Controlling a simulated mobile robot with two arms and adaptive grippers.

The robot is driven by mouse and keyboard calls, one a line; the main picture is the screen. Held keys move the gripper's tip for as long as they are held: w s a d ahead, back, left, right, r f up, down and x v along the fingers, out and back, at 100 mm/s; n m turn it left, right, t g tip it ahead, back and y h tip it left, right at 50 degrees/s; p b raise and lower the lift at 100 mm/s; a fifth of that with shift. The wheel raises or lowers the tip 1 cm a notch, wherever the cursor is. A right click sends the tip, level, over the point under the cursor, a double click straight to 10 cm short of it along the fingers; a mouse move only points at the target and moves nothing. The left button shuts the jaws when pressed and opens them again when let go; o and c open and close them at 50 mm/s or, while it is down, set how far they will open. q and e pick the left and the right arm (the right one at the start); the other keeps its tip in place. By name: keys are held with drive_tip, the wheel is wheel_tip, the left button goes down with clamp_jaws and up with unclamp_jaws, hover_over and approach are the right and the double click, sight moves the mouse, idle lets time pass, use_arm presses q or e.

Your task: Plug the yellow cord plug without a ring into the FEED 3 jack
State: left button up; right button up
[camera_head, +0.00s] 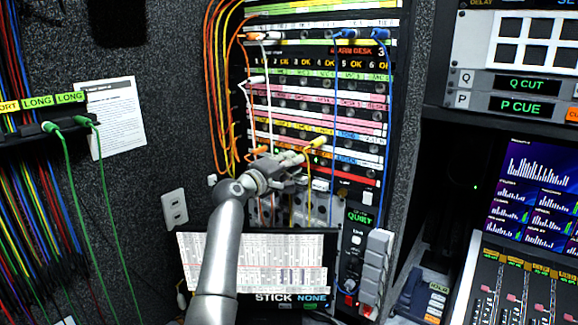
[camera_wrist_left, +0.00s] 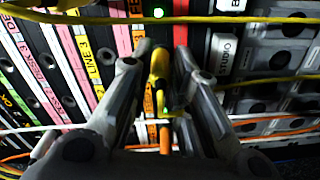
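A yellow plug (camera_head: 317,143) shows at the lower part of the patch panel (camera_head: 376,100), just beyond my left gripper (camera_head: 298,160). In the left wrist view the yellow plug (camera_wrist_left: 159,68) lies between the two fingertips of my left gripper (camera_wrist_left: 162,58). The fingers are close on both sides of it, but whether they press on it is unclear. I cannot make out a ring on the plug, and the part nearer the wrist is partly hidden. I cannot read a FEED 3 label, so I cannot pick out that jack. My right gripper is not in view.
Orange and yellow cords (camera_head: 212,90) hang along the panel's left side. White plugs (camera_head: 257,79) and blue plugs (camera_head: 380,34) sit in upper rows. A yellow cord (camera_wrist_left: 230,18) crosses the top of the wrist view. A screen (camera_head: 250,262) stands below, and a mixing desk (camera_head: 520,290) at right.

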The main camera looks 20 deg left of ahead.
use_arm(q)
drive_tip(key=o, duration=0.4)
drive_tip(key=shift+c, duration=0.2)
drive_tip(key=shift+s, duration=0.1)
drive_tip(key=v, duration=1.1)
drive_tip(key=shift+s+a, duration=0.15)
drive_tip(key=shift+s, duration=0.25)
